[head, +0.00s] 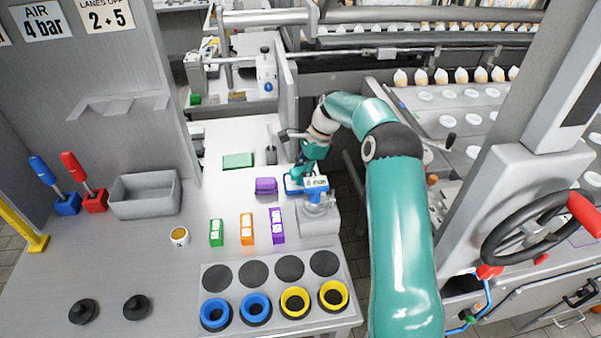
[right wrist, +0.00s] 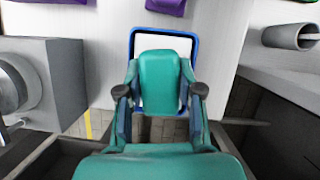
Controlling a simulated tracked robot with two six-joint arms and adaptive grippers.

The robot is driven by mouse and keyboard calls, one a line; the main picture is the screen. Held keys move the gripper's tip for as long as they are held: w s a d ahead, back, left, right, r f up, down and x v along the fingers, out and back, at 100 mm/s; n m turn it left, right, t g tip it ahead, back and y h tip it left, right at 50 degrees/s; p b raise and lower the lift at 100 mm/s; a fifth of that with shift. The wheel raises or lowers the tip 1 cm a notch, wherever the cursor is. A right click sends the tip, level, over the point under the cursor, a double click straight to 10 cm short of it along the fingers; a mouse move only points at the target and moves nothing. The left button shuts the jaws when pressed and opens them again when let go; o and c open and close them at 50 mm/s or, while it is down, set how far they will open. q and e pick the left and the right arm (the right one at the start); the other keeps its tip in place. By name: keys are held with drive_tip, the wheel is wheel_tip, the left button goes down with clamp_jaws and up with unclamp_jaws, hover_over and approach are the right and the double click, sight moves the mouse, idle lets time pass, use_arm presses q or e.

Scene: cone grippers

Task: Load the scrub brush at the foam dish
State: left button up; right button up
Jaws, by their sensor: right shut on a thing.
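My right gripper (head: 303,168) is shut on a teal block-like thing, which I take to be the scrub brush (right wrist: 160,80). In the right wrist view it sits between the two fingers, and its underside is hidden. The foam dish (right wrist: 178,32) is a blue-rimmed tray with a white inside, just beyond and beneath the brush. In the head view the dish's blue rim (head: 288,187) shows partly behind the gripper. The brush overlaps the dish in view; I cannot tell whether they touch. My left gripper is not in view.
A blue valve (head: 318,197) on a grey block stands close right of the dish. A purple block (head: 266,186) lies left of it. Blue and yellow rings (head: 255,310) sit at the front.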

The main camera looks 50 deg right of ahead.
sight(300, 170)
idle(0.5)
wheel_tip(300, 170, up, 7)
drive_tip(key=p, duration=0.6)
drive_tip(key=shift+p, duration=0.3)
idle(0.5)
